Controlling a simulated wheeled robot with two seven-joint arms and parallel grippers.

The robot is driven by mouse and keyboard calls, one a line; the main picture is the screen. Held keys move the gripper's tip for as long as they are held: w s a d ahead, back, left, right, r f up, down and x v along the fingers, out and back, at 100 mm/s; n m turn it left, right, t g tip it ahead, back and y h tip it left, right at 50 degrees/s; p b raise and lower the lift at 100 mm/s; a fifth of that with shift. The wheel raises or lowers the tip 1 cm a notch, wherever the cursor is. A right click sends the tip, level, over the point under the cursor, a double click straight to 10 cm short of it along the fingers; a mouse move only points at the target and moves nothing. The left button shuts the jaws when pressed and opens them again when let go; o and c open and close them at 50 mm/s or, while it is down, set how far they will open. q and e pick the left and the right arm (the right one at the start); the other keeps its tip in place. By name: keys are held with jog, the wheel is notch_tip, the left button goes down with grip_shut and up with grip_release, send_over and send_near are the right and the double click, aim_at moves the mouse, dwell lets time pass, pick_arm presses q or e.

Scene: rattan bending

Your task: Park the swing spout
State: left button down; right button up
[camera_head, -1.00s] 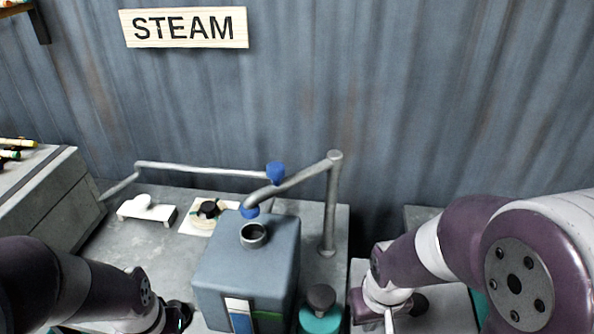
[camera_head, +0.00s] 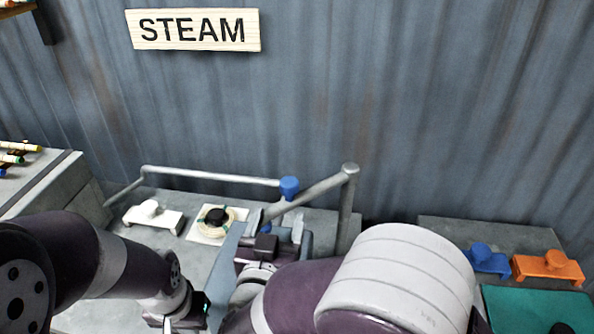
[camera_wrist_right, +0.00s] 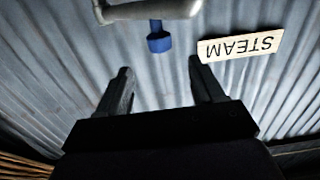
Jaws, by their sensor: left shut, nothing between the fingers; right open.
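The swing spout (camera_head: 322,188) is a grey pipe running left and toward me from the top of a grey post (camera_head: 346,215). A blue knob (camera_head: 289,188) stands up from it; the knob also shows in the right wrist view (camera_wrist_right: 158,38), beside the pipe (camera_wrist_right: 150,10). My right gripper (camera_head: 277,238) is close to the spout on its near side, partly hiding the spout's outer end. In the right wrist view my right gripper (camera_wrist_right: 162,82) is open and empty, with the knob ahead of the gap, apart from the fingers. My left gripper (camera_head: 198,308) is shut and empty, low at the left.
A grey-blue tank (camera_head: 232,262) is mostly hidden behind my right arm. A thin rail (camera_head: 210,174) runs behind a white block (camera_head: 152,214) and a square plate with a ring (camera_head: 207,237). Blue (camera_head: 487,258) and orange (camera_head: 547,267) fixtures stand at the right.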

aim_at(291, 178)
jog(key=w+p, duration=0.1)
jog(key=w, duration=0.2)
jog(key=w+d+p, duration=0.1)
jog(key=w, duration=0.3)
jog(key=w+d+p, duration=0.1)
jog(key=w+p, duration=0.1)
jog(key=w, duration=0.2)
jog(key=shift+w+d+r, duration=0.1)
jog(key=shift+d+r, duration=0.05)
jog(key=shift+r, duration=0.05)
jog(key=shift+w+f, duration=0.15)
jog(key=shift+w, duration=0.45)
grip_shut()
